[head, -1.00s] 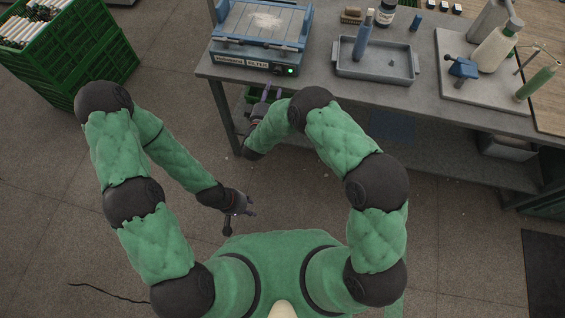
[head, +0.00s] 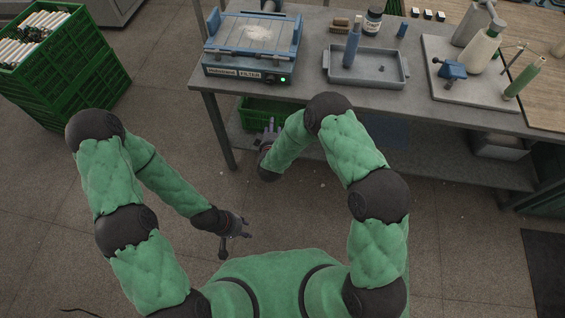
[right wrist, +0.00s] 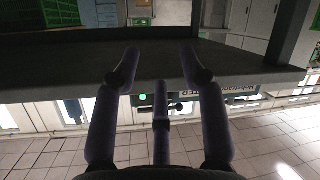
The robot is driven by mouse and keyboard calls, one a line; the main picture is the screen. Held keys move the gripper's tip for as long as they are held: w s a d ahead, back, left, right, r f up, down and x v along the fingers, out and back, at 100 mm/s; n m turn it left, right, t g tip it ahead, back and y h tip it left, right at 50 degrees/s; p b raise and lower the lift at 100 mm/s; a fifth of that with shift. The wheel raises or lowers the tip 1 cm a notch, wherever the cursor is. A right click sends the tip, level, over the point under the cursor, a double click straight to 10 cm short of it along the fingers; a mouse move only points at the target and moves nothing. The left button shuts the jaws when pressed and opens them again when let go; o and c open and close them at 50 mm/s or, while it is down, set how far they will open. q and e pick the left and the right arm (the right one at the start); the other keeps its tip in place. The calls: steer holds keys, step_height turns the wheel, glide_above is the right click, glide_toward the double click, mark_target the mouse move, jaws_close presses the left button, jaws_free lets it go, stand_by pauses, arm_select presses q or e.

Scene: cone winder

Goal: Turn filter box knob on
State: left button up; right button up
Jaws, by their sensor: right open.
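The filter box (head: 251,48) is a blue-grey unit with a mesh top near the left end of the bench. Its front panel carries a FILTER label and a lit green light (head: 283,79). The knob is too small to make out for certain in the head view. In the right wrist view the panel appears upside down, with the green light (right wrist: 143,98) beyond the fingers. My right gripper (head: 270,126) is open and empty, low in front of the bench edge and below the box; its spread fingers (right wrist: 160,66) show in its wrist view. My left gripper (head: 236,242) hangs open and empty over the floor.
The grey bench (head: 310,92) has a front edge above my right gripper and a leg left of it. A green crate (head: 262,112) sits below. A grey tray (head: 365,75) stands right of the box. A large green crate (head: 75,75) stands at left.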

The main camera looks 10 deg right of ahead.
steer(key=s+d+f+m+g+y+b, duration=0.2)
steer(key=s+f+g, duration=0.2)
steer(key=s+f, duration=0.4)
step_height(320, 180, down, 2)
steer(key=shift+s+d+f+g+y+b, duration=0.25)
steer(key=shift+s+d+g+y+b, duration=0.05)
steer(key=shift+s+d, duration=0.05)
stand_by(0.3)
steer(key=s+d+m+g+y+p, duration=0.2)
steer(key=s+m+g, duration=0.3)
steer(key=s, duration=2)
steer(key=g+y, duration=0.1)
steer(key=g, duration=0.2)
steer(key=shift+d+r+g+p, duration=0.15)
steer(key=shift+r+g+p, duration=0.05)
steer(key=shift+g+p, duration=0.2)
steer(key=shift+s, duration=0.1)
